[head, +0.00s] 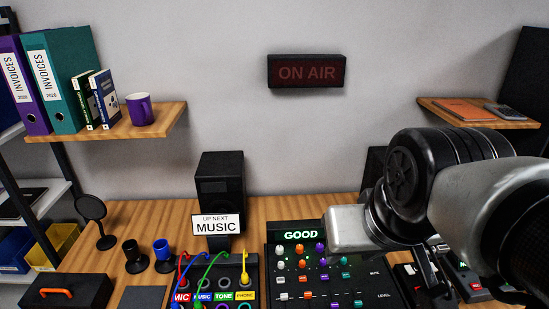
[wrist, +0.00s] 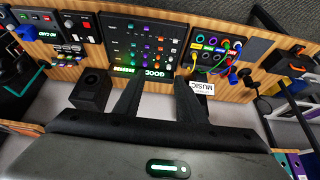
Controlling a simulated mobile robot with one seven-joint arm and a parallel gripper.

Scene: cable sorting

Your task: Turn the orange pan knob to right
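The mixer panel (head: 282,303) stands on the desk with a lit green GOOD display (head: 301,235). Several small orange knobs (head: 302,264) sit in a column on it, beside white, purple and teal ones. I cannot tell which one is the pan knob or read its pointer. In the wrist view the mixer (wrist: 118,22) appears upside down beyond my gripper (wrist: 157,98). Its two dark fingers are spread apart with nothing between them. They appear apart from the knobs. In the head view my arm covers the right side near the mixer.
A cable patch box (head: 249,283) with coloured plugs stands left of the mixer. A black speaker (head: 221,180) and a MUSIC sign (head: 217,225) stand behind it. More small devices (head: 468,282) lie to the right. An unlit ON AIR sign (head: 306,71) hangs on the wall.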

